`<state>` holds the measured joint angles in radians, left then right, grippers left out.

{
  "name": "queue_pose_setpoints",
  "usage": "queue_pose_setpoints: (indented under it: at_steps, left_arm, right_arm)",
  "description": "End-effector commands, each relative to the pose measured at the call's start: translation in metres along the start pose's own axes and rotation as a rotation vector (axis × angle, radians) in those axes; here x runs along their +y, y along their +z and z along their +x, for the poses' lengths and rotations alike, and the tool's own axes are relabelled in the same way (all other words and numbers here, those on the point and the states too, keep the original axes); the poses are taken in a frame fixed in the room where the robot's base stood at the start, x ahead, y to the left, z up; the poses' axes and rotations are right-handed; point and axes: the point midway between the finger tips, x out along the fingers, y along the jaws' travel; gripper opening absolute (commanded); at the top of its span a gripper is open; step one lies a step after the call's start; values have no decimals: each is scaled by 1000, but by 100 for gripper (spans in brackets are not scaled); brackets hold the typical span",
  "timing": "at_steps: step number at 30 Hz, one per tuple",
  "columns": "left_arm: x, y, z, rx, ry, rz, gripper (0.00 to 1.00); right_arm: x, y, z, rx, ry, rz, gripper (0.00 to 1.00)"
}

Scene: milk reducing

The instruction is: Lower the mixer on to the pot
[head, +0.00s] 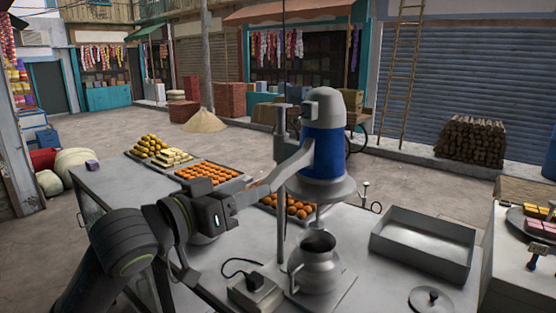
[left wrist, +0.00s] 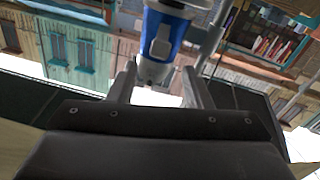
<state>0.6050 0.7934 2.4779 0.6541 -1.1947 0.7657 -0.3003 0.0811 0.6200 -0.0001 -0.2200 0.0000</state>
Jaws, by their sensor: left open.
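The mixer (head: 322,155) has a blue and grey motor body with a wide grey cone below it. It is on an upright stand pole, above the pot. Its thin shaft comes down at the mouth of the round grey metal pot (head: 318,270). A gap shows between cone and pot rim. My left gripper (head: 290,173) reaches from the left to the mixer's side. Its fingers are apart. In the left wrist view the mixer (left wrist: 165,42) shows between and beyond the fingers of the gripper (left wrist: 157,88); I cannot tell whether they touch it. My right gripper is not in view.
A lid (head: 431,299) and an empty grey tray (head: 425,245) lie right of the pot. A switch box with a cord (head: 255,291) sits left of the pot. Trays of sweets (head: 207,176) line the table's back edge. The table's left part is clear.

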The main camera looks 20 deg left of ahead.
Motion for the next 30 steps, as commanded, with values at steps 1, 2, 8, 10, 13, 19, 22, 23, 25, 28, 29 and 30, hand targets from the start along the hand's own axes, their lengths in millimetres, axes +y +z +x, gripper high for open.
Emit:
queue_pose_setpoints:
  at_steps: [1,2,8,10,13,19,22,23,25,28,29,30]
  left_arm:
    - [1,-2,4,1,2,-6,45]
    - [0,-2,8,2,2,-7,45]
    - [1,-1,27,1,3,-7,45]
    - [1,-2,34,0,2,-7,45]
    - [0,-2,46,1,2,-6,45]
    - [0,-2,69,1,2,-5,45]
    - [0,-2,78,1,1,-4,45]
    - [0,-1,80,1,1,-4,45]
    - [0,-1,84,0,1,-2,45]
    - [0,0,87,0,1,-1,45]
    - [0,0,87,0,1,-1,45]
    - [0,0,87,1,1,-1,45]
  right_arm:
    - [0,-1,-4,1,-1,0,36]
    - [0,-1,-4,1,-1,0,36]
    - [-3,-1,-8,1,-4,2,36]
    - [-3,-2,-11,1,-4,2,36]
    - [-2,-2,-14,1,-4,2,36]
    - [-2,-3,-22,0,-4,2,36]
    - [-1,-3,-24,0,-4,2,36]
    - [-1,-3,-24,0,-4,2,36]
    - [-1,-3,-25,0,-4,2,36]
    - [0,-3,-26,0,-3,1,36]
    - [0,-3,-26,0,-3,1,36]
    - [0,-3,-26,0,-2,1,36]
